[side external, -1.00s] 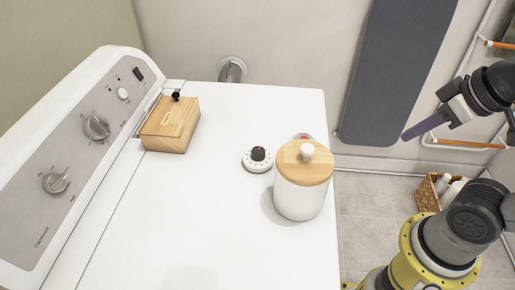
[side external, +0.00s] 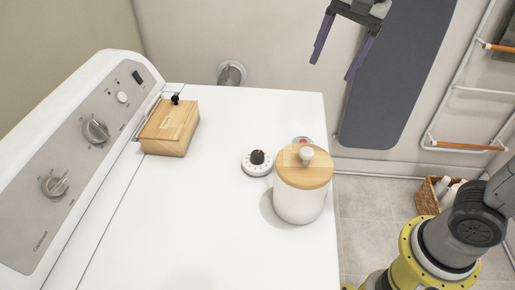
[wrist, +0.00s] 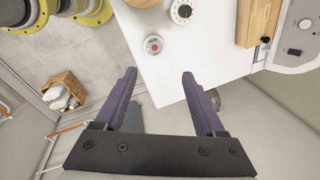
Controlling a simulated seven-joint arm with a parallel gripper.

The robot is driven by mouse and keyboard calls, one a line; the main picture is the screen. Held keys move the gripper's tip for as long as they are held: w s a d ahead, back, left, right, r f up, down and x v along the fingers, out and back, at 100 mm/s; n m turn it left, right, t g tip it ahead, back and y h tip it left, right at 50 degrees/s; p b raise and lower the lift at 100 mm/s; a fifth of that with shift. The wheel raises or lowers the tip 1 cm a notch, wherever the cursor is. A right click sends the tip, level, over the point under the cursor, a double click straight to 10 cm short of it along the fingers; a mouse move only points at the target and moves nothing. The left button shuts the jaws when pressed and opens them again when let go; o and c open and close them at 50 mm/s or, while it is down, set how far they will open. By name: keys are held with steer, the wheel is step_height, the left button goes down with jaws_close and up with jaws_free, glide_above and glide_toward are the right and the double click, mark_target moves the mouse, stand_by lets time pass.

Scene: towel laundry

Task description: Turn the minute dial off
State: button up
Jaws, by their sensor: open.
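The minute dial (side external: 257,162) is a small round white disc with markings and a black knob, lying on the white machine top behind and left of the white canister. My gripper (side external: 333,70) is open and empty, high above and beyond the back right of the machine top, apart from the dial. Its two purple fingers (wrist: 160,78) point toward the machine top in the wrist view.
A white canister (side external: 299,205) with a wooden lid stands close to the dial. A red-centred round item (wrist: 154,45) lies near the edge. A wooden box (side external: 170,128) sits at the left by the control panel (side external: 75,160). The front of the white top (side external: 190,235) is clear.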

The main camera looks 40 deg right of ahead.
steer(key=w+a+f+g, duration=0.2)
steer(key=w+a+f, duration=0.2)
steer(key=w+a, duration=0.3)
glide_toward(257, 154)
steer(key=shift+n+g+h, duration=0.3)
steer(key=f, duration=0.8)
steer(key=shift+w+a+f, duration=0.2)
steer(key=shift+w+f, duration=0.05)
steer(key=shift+f, duration=0.1)
steer(key=shift+c, duration=0.2)
jaws_close()
